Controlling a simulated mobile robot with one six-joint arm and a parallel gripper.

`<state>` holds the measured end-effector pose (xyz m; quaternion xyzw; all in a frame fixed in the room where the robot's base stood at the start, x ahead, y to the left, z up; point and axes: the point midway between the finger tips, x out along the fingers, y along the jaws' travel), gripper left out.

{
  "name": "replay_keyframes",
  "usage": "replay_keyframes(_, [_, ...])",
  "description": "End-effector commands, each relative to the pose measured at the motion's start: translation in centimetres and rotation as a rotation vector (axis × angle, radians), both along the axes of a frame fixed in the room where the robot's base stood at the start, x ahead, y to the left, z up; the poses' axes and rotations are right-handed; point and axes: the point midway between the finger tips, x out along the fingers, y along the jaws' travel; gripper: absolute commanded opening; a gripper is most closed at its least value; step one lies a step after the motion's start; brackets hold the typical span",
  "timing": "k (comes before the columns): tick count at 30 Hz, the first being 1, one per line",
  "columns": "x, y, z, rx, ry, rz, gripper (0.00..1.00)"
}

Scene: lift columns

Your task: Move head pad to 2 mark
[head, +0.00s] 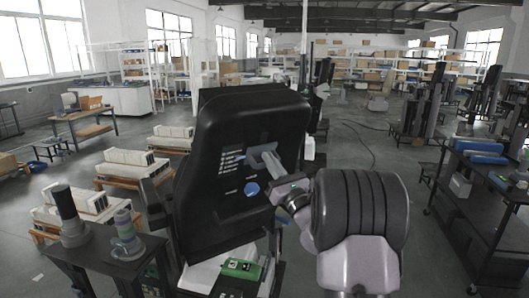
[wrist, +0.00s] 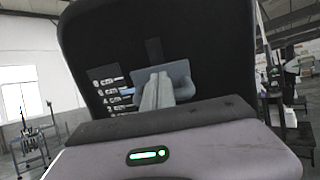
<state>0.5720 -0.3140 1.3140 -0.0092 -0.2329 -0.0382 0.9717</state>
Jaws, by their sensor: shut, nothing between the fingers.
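A large black padded back (head: 235,120) stands upright in the middle of the head view and also fills the wrist view (wrist: 215,45). On its face is a column of white cm marks (wrist: 105,95), the lowest partly unclear. A small blue pointer (wrist: 127,91) lies beside the upper-middle marks; its exact mark is hard to read. It adjoins a grey-blue plate (wrist: 180,72), also in the head view (head: 258,152). I cannot tell which part is the head pad. My gripper (head: 266,158) is shut and empty, its fingers in front of the plate; contact is unclear.
A blue round knob (head: 251,188) is lower on the panel. A green box (head: 241,268) is below it. A dark table (head: 95,250) with grey cylinders stands at left. A black cart (head: 485,210) stands at right. Open floor lies behind.

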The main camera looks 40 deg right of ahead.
Motion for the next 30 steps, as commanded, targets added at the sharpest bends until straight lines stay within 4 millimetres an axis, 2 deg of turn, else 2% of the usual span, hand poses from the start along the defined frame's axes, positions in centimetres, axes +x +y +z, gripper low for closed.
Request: replay_keyframes(30, [0.8,0.0,-1.6,0.0,0.002,0.0,0.0])
